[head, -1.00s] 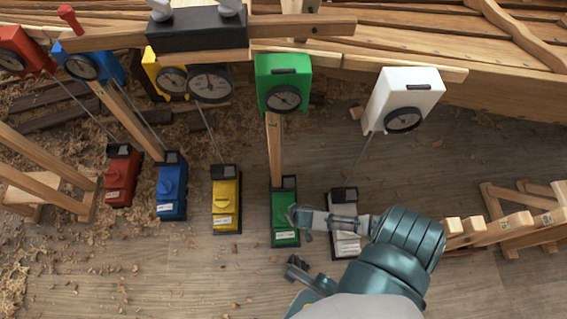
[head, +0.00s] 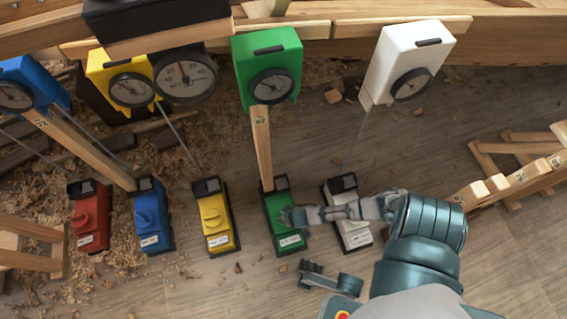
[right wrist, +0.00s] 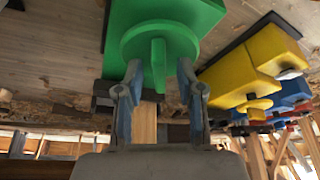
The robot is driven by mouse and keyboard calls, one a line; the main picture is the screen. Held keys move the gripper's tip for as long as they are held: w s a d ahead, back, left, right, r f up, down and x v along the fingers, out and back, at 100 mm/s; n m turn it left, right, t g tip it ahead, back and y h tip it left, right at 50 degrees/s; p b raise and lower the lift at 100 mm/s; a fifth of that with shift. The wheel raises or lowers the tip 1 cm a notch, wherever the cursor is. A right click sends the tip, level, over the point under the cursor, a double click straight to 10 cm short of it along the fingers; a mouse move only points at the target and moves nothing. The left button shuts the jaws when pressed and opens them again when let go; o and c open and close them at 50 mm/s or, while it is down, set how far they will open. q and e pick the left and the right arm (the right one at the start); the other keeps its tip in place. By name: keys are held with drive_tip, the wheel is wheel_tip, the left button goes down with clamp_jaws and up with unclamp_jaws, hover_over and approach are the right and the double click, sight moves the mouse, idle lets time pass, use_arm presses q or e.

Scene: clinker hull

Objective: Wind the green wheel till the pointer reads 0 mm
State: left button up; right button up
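The green gauge box (head: 265,50) hangs under the planking, and the pointer on its round dial (head: 272,88) is too small to read. A wooden post runs from it to the green floor unit (head: 280,205). In the right wrist view the green wheel (right wrist: 132,45), a disc with a raised fin (right wrist: 158,65), faces my right gripper (right wrist: 160,75). Its two fingers stand apart, one on each side of the fin, with gaps visible. In the head view the right gripper (head: 292,217) covers the wheel.
The yellow unit (head: 215,218) stands left of the green one, with blue (head: 151,215) and red (head: 90,215) units farther left. The white unit (head: 348,228) is close on the right, under my right arm. A wooden trestle (head: 515,180) is at right.

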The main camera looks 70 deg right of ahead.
clamp_jaws()
